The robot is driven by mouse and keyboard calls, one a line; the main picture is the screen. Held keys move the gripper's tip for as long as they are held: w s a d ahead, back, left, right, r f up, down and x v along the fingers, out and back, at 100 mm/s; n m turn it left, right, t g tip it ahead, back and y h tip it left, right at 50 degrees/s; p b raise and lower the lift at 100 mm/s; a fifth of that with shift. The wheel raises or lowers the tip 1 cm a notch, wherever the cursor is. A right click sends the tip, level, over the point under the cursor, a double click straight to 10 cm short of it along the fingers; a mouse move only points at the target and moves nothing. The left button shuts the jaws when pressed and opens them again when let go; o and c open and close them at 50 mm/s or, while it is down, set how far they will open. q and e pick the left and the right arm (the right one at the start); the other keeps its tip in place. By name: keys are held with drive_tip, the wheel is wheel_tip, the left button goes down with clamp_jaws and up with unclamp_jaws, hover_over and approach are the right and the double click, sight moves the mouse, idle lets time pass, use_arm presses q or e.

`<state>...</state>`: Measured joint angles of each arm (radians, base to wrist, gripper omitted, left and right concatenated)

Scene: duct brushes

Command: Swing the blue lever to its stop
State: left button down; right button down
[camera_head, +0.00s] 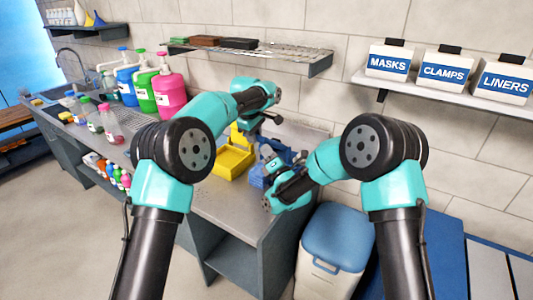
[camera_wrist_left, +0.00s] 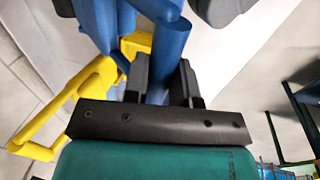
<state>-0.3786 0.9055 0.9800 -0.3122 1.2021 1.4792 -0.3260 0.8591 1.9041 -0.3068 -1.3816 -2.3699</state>
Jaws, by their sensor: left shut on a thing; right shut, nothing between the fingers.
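The blue lever (camera_wrist_left: 168,48) shows in the left wrist view as a round blue bar between my left fingers. My left gripper (camera_wrist_left: 162,85) is shut on it. More blue parts and a yellow part (camera_wrist_left: 75,95) stand right beside it. In the head view, my left gripper (camera_head: 252,130) reaches down at the back of the counter, and blue parts (camera_head: 285,152) show just to its right. My arms hide much of them, so the lever's angle and its stop cannot be made out. My right gripper (camera_head: 270,160) is shut and empty, close to the blue parts.
A yellow tray (camera_head: 231,162) lies on the grey counter (camera_head: 222,200), with a blue bin (camera_head: 257,179) beside it. Pink, green and blue pump bottles (camera_head: 168,95) stand at the left. A wire shelf (camera_head: 285,55) hangs above. A blue-lidded container (camera_head: 338,238) stands below the counter's right end.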

use_arm(q)
drive_tip(key=shift+s+d+f, duration=0.1)
drive_tip(key=shift+d+f, duration=0.25)
drive_tip(key=shift+d, duration=0.1)
drive_tip(key=c, duration=1.2)
unclamp_jaws()
drive_tip(key=shift+o, duration=1.4)
drive_tip(key=shift+a+r, duration=0.15)
drive_tip(key=shift+a, duration=0.1)
drive_tip(key=shift+r, duration=0.15)
drive_tip(key=shift+r, duration=0.2)
wheel_tip(320, 180, up, 11)
drive_tip(key=s+a, duration=0.1)
drive_tip(key=shift+s, duration=0.4)
drive_tip(key=shift+a, duration=0.15)
